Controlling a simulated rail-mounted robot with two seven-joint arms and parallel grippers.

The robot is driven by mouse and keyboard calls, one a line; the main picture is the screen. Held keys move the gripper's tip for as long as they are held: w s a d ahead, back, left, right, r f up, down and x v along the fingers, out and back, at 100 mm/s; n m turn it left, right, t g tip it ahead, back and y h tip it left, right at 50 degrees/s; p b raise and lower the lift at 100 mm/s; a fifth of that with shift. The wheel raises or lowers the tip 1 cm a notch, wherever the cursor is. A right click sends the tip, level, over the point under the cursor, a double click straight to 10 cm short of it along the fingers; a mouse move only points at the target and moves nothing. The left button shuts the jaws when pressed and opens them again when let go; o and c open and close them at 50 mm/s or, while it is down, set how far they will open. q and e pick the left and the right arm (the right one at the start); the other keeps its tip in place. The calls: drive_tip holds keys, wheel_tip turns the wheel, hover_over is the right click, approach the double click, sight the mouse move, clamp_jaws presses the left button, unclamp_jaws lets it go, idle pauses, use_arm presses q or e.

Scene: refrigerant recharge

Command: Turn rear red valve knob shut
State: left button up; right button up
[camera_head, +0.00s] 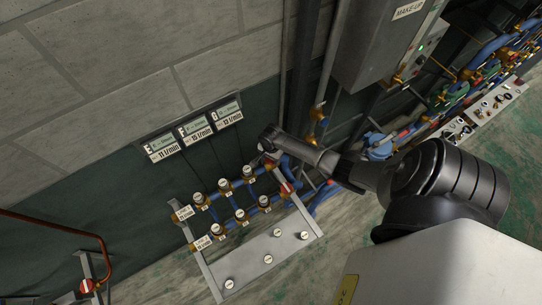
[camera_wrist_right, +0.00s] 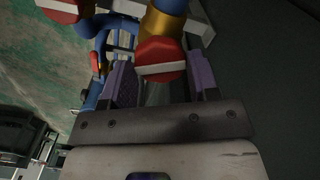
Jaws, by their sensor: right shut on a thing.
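The rear red valve knob (camera_wrist_right: 160,62) has a pale bar across its face and sits between the two purple-padded fingers of my right gripper (camera_wrist_right: 162,82) in the right wrist view. The gripper is shut on it. In the head view my right gripper (camera_head: 268,150) reaches from the right to the far right end of the pipe rack, and it hides the held knob there. A second red knob (camera_wrist_right: 58,8) shows at the top left of the wrist view; a red part (camera_head: 286,188) also shows at the rack's right end in the head view. My left gripper is out of view.
The rack carries blue pipes with several brass-bodied gauges (camera_head: 225,184). A pale panel (camera_head: 262,246) with several round dials lies in front. Three flow displays (camera_head: 195,130) hang on the wall behind. A grey cabinet (camera_head: 378,45) and a vertical pipe (camera_head: 325,60) stand near my right arm.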

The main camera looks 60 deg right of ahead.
drive_tip(key=shift+m, duration=0.5)
drive_tip(key=m, duration=0.3)
drive_tip(key=shift+a, duration=0.1)
drive_tip(key=o, duration=0.9)
drive_tip(key=shift+m, duration=0.3)
drive_tip(key=shift+r, duration=3.5)
